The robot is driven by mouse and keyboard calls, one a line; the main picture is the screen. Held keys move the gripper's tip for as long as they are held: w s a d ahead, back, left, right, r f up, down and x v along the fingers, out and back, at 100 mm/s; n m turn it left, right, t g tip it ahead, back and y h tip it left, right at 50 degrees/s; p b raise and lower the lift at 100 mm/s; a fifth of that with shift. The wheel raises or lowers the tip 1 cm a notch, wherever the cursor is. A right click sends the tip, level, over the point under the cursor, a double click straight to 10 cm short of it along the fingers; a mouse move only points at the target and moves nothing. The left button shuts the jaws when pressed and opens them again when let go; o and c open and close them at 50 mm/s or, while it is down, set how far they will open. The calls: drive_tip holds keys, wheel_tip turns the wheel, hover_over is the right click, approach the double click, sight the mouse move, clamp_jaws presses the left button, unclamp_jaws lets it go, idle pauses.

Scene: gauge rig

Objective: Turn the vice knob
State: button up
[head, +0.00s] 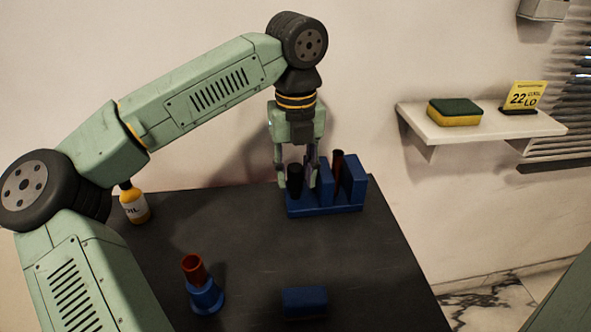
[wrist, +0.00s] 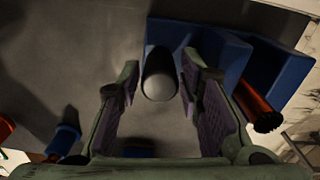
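The blue vice (head: 328,208) stands near the back edge of the dark table, with upright blue jaws. A dark cylindrical knob (head: 294,174) is at its left end; it shows in the wrist view (wrist: 160,76) with a rounded grey end. A dark red rod (head: 338,170) stands between the jaws, and it also shows in the wrist view (wrist: 258,108). My gripper (head: 297,184) points down at the vice's left end. In the wrist view the fingers (wrist: 163,88) are apart, with the knob between their tips and gaps showing on both sides.
An oil bottle (head: 134,205) stands at the table's back left. A red tube in a blue base (head: 205,297) and a blue block (head: 304,301) are nearer the front. A wall shelf (head: 480,126) holds a sponge (head: 455,113) and a yellow sign (head: 525,95). The table's middle is clear.

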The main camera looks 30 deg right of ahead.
drive_tip(key=shift+c, duration=0.6)
clamp_jaws()
drive_tip(key=shift+m, duration=0.4)
drive_tip(key=m+b, duration=0.1)
drive_tip(key=m, duration=0.4)
drive_tip(key=shift+m, duration=0.3)
drive_tip(key=m, duration=0.5)
drive_tip(key=shift+w+m, duration=0.1)
drive_tip(key=shift+m, duration=0.3)
drive_tip(key=shift+o, duration=0.6)
unclamp_jaws()
